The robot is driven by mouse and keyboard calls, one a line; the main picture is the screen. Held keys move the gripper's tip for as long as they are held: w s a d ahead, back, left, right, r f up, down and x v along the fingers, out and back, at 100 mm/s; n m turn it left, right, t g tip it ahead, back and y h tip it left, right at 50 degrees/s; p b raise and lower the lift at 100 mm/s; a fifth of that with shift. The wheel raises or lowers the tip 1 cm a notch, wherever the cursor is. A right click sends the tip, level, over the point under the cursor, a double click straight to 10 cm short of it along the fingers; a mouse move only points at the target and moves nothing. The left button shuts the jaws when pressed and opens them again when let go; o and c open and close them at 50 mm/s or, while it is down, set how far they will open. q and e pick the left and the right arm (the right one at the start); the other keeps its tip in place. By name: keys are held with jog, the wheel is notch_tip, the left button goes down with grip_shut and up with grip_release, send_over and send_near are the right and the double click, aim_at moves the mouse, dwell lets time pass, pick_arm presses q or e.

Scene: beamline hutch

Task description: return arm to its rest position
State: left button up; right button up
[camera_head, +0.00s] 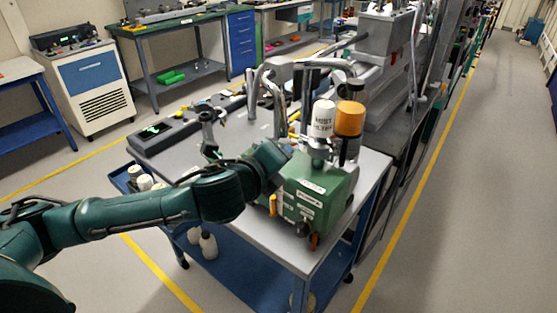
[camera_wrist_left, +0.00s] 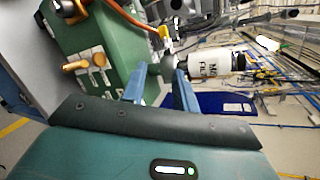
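My left arm reaches in from the left in the head view. Its left gripper (camera_head: 287,148) is beside the upper part of a green pump (camera_head: 318,190) on a cart. In the left wrist view, the two blue fingers of the left gripper (camera_wrist_left: 160,88) stand apart with a gap between them. The green pump (camera_wrist_left: 120,38) is beyond the fingers. A white mist filter (camera_wrist_left: 212,65) lies just past the right finger in that view. Whether a finger touches the pump or filter fitting cannot be told. My right gripper is not in view.
The pump stands on the grey-topped cart (camera_head: 372,172). An orange-capped canister (camera_head: 349,120) stands next to the white filter (camera_head: 322,118). Metal pipes (camera_head: 277,88) rise behind. White bottles (camera_head: 146,182) sit at the cart's left side. Floor on the right is clear.

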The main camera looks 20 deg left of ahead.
pick_arm(q)
jog(key=shift+w, duration=0.1)
jog(key=d+f+n, duration=0.1)
jog(key=f, duration=0.1)
jog(key=s+d+f+n+g+h, duration=0.1)
jog(key=f, duration=0.1)
jog(key=s+d+f+n+h, duration=0.1)
jog(key=d+f, duration=0.1)
jog(key=shift+f, duration=0.25)
jog(key=s+a+f+n+g, duration=0.1)
jog(key=s+a+f+n, duration=0.1)
jog(key=s+f+n, duration=0.8)
jog(key=s+a+f+n+g+y, duration=0.1)
jog(key=s+a+f+n+g, duration=0.1)
jog(key=s+f+n, duration=0.7)
notch_tip(320, 180, down, 6)
jog(key=shift+s+a+n, duration=0.25)
jog(key=shift+s+n, duration=0.1)
jog(key=shift+n, duration=0.35)
